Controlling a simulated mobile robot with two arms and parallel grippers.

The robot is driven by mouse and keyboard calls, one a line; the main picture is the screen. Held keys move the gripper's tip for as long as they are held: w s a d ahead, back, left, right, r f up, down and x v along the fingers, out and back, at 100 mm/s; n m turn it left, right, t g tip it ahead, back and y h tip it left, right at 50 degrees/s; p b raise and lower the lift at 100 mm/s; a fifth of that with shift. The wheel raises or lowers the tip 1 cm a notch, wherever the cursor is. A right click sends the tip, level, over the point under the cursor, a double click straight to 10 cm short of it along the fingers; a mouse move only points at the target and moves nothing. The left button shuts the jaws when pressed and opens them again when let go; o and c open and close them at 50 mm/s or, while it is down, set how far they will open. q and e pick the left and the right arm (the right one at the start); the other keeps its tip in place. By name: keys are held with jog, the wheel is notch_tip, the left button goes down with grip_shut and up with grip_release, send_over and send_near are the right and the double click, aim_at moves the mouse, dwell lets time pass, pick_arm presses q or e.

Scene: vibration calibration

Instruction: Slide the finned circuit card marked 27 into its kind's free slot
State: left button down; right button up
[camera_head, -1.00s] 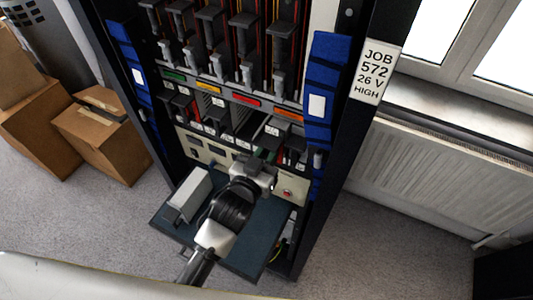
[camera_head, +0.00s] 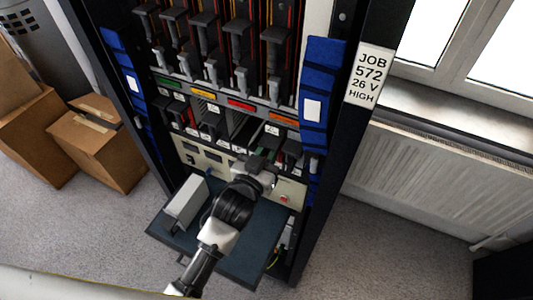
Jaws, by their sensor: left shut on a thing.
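My left gripper (camera_head: 262,168) is at the front of the card rack, below the row of coloured labels. It is shut on a circuit card, which is mostly hidden behind the gripper and wrist. I cannot read a 27 on it or tell how far it is in a slot. The rack's card row (camera_head: 225,122) holds several dark cards with small white labels, some with finned sides. Above it the label strip (camera_head: 222,99) shows green, yellow, red and orange marks. My right gripper is not in view.
A dark fold-out shelf (camera_head: 245,258) lies under my arm, with a light grey box (camera_head: 186,200) on its left. A beige panel (camera_head: 207,157) with a red button sits below the cards. Blue padded strips (camera_head: 318,85) flank the rack. Cardboard boxes (camera_head: 98,145) stand left, a radiator (camera_head: 440,185) right.

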pick_arm(q)
jog(key=shift+w+d+r, duration=0.1)
jog(key=shift+w+d, duration=0.05)
jog(key=shift+w, duration=0.25)
dwell(0.7)
jog(key=c, duration=1)
grip_release()
jog(key=shift+w, duration=0.1)
jog(key=shift+f, duration=0.65)
jog(key=shift+s, duration=0.2)
jog(key=shift+p+v, duration=0.8)
jog(key=shift+v, duration=1.6)
